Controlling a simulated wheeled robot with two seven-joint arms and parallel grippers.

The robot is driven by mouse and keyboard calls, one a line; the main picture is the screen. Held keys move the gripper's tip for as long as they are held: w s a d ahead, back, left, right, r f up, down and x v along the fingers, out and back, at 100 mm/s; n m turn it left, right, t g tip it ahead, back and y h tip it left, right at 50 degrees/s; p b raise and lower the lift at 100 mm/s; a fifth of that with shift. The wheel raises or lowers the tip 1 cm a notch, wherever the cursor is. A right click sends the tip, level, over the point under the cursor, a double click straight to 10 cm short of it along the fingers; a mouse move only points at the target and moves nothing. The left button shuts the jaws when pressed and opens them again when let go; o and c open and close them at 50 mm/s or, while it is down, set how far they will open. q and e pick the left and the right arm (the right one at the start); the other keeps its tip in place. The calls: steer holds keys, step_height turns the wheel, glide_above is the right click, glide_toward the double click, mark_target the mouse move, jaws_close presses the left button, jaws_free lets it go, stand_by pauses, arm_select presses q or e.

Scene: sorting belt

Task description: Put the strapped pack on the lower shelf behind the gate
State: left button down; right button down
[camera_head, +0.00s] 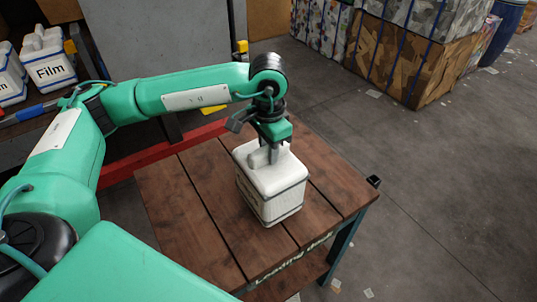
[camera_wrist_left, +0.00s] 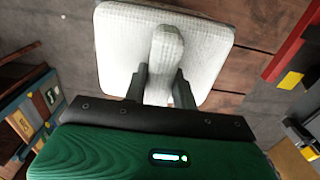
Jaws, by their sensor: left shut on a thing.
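A white strapped pack (camera_head: 270,191) with dark straps around its sides is over the wooden top of the loading deck (camera_head: 190,220). I cannot tell surely whether its base touches the boards. My left gripper (camera_head: 268,152) comes from above and is shut on the raised handle of the pack. In the left wrist view the pack's white top (camera_wrist_left: 115,50) shows, with the handle between the fingers (camera_wrist_left: 160,88). Part of a lower shelf (camera_head: 300,277) shows under the deck's front edge. I cannot make out a gate for certain. My right gripper is not in view.
Several white packs marked Film (camera_head: 50,70) stand on a rack at the left. A red bar (camera_head: 160,152) runs behind the deck's left side. Strapped bales (camera_head: 425,55) stand back right. The floor to the right is mostly free, with scraps.

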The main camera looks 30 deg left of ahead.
arm_select(q)
step_height(320, 180, down, 3)
steer(key=shift+f+p, duration=0.1)
steer(key=shift+p, duration=0.4)
steer(key=shift+f, duration=0.1)
steer(key=shift+f, duration=0.15)
steer(key=c, duration=1.1)
jaws_free()
steer(key=shift+s, duration=0.1)
